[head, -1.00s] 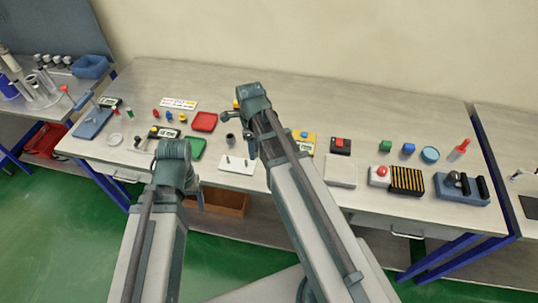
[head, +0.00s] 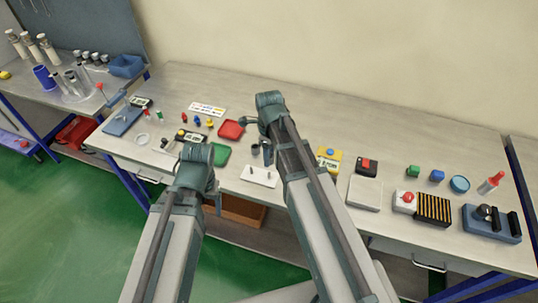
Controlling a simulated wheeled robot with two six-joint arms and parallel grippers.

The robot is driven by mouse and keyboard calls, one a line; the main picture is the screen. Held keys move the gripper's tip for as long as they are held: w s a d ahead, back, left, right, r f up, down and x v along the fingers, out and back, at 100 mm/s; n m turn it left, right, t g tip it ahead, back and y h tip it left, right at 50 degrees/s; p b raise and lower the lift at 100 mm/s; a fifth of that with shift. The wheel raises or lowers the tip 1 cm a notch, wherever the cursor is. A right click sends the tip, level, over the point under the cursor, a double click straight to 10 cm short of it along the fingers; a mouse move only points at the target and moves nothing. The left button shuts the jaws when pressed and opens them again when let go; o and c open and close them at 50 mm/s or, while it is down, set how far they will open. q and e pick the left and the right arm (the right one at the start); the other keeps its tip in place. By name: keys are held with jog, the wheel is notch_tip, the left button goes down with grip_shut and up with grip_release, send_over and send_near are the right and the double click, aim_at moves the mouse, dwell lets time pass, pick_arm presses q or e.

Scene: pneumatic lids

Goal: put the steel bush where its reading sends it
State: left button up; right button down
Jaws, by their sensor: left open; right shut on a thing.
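The steel bush, a small grey cylinder with a dark top (head: 255,150), shows behind the white two-peg plate (head: 260,176). My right gripper (head: 257,138) is around it and appears shut on it; the wrist and forearm hide part of the grip. My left gripper (head: 193,177) is open over the front edge of the table, left of the plate, with no thing seen in it. A red tray (head: 231,129) and a green tray (head: 220,154) lie left of the bush. A yellow device with a display (head: 328,160) stands to its right; its reading is too small to tell.
A red-button box (head: 404,201), a black slotted block (head: 433,209) and a blue fixture (head: 493,223) stand at right. The table's back strip is largely clear.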

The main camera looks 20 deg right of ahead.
aim_at(269, 172)
jog(key=shift+f+b, duration=2.45)
jog(key=shift+f, duration=0.25)
jog(key=shift+f+b, duration=2.25)
grip_release()
dwell(0.5)
notch_tip(269, 172, up, 7)
jog(key=p, duration=0.7)
jog(key=shift+f, duration=0.15)
dwell(0.8)
